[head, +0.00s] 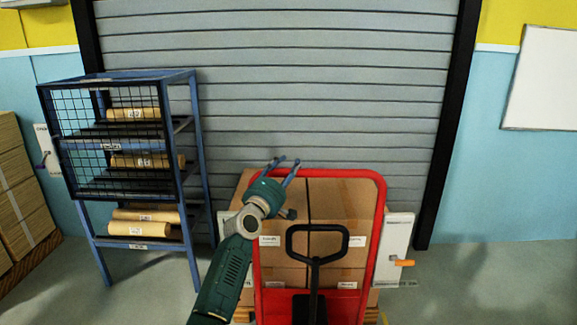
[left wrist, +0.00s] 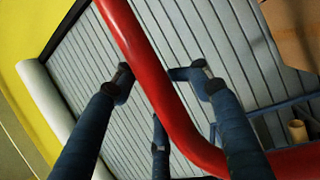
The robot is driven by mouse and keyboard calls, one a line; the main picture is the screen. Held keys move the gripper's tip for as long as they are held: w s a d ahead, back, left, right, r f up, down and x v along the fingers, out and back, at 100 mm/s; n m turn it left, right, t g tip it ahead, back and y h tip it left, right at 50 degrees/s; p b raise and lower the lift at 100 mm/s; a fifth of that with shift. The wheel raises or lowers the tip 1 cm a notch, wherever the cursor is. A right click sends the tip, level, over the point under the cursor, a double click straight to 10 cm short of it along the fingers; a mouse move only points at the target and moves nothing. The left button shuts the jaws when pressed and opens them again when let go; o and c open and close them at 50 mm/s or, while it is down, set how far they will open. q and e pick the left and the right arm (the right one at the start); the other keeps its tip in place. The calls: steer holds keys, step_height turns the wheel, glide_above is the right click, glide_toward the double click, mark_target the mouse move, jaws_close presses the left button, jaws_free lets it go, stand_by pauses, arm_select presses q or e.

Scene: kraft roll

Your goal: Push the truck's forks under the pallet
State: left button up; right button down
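The red truck frame (head: 378,215) stands upright in the lower middle of the head view, with a black loop handle (head: 317,228) in front of it. Behind it are large brown cartons (head: 340,200). Only small bits of the wooden pallet (head: 371,314) show at the bottom; the forks are hidden. My left gripper (head: 287,164) is at the frame's upper left corner with its fingers spread. In the left wrist view the red bar (left wrist: 150,70) runs between the fingers of the open gripper (left wrist: 163,85); I cannot tell whether they touch it. My right gripper is not in view.
A blue rack (head: 190,150) with kraft rolls (head: 140,113) stands at left. Stacked cardboard (head: 22,190) is at the far left. A grey shutter (head: 300,90) closes off the back. A white panel with an orange part (head: 404,263) is right of the cartons. Floor at right is clear.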

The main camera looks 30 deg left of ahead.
arm_select(q)
steer(key=shift+w+a+f, duration=0.1)
steer(key=shift+f, duration=0.4)
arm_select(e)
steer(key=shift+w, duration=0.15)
arm_select(q)
steer(key=shift+d+r, duration=0.2)
steer(key=shift+w, duration=0.1)
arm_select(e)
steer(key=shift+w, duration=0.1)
arm_select(q)
steer(key=v, duration=1.2)
steer(key=shift+a+r, duration=0.15)
steer(key=shift+r, duration=0.05)
steer(key=shift+o, duration=0.3)
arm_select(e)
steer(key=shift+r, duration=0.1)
